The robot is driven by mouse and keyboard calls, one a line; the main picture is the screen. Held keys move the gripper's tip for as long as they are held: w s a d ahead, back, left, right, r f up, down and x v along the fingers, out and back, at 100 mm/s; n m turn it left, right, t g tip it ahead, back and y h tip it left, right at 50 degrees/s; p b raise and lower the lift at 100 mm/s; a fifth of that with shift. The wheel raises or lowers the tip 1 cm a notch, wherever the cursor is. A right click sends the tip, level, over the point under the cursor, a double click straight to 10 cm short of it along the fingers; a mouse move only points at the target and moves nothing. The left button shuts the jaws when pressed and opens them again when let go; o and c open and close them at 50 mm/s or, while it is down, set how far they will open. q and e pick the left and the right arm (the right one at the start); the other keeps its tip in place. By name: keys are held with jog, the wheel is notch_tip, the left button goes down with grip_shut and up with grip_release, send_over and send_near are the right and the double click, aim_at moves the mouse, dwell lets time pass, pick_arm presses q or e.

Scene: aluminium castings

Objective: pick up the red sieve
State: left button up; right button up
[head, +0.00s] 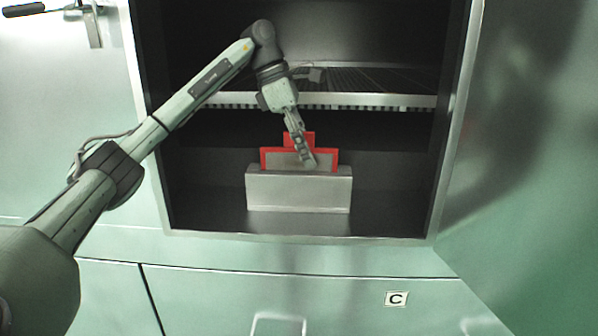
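The red sieve (270,158) stands upright in the lower part of an open dark cabinet, with a red frame, a grey mesh middle and a narrower red part on top. Its lower edge is hidden behind or inside a grey metal block-like holder (298,191). My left gripper (308,163) reaches in from above, and its fingers overlap the front of the sieve, right of its middle. I cannot tell whether the fingers touch the sieve or whether they are open or shut. My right gripper is not in view.
A wire shelf (365,100) with a metal front edge spans the cabinet above the sieve. The cabinet's metal frame (163,190) bounds the opening. An open door panel (530,150) stands at the right. The cabinet floor is clear right of the holder.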

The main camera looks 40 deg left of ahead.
pick_arm(q)
grip_shut()
jog(key=shift+r, duration=0.15)
